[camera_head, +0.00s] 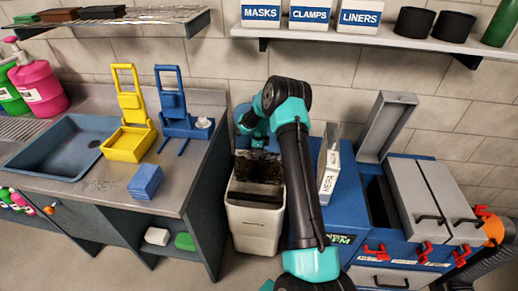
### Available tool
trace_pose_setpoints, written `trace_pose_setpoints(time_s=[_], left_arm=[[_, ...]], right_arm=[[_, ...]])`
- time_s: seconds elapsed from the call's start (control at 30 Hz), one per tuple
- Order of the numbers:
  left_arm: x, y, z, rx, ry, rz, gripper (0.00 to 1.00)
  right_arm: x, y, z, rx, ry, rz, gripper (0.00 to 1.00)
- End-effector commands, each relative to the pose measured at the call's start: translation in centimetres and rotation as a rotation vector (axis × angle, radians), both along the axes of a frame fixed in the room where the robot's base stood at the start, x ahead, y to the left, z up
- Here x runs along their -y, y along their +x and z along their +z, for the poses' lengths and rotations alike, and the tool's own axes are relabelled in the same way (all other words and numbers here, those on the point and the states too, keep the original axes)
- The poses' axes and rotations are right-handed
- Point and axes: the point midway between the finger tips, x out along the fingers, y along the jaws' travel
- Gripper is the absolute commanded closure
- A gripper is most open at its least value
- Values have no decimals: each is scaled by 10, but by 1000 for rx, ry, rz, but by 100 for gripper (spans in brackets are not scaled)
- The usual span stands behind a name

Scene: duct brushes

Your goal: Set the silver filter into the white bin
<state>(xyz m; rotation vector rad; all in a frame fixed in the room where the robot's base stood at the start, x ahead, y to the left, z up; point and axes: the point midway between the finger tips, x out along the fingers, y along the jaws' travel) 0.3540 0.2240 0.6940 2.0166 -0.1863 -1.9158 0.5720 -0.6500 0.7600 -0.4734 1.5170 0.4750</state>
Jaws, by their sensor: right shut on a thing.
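The white bin (253,217) stands on the floor between the sink counter and the blue machine. A dark grey, mottled panel (258,167), which looks like the silver filter, hangs over the bin's open top. My right gripper (250,146) is shut on its upper part. The panel's lower edge is at the bin's mouth; I cannot tell how far it reaches inside. My left gripper is not in view.
A white HEPA filter (329,172) stands upright on the blue machine (350,205), close to the right of my arm. The machine's grey lid (387,125) is raised. Yellow (125,143) and blue (180,125) holders stand on the counter. A shelf (375,38) runs above.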

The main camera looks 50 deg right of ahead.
Motion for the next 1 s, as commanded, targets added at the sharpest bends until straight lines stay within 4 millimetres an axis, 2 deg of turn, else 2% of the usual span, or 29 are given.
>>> trace_pose_setpoints(time_s=[1.0], left_arm=[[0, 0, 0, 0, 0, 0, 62]], right_arm=[[1, 0, -61, 1, -1, 0, 100]])
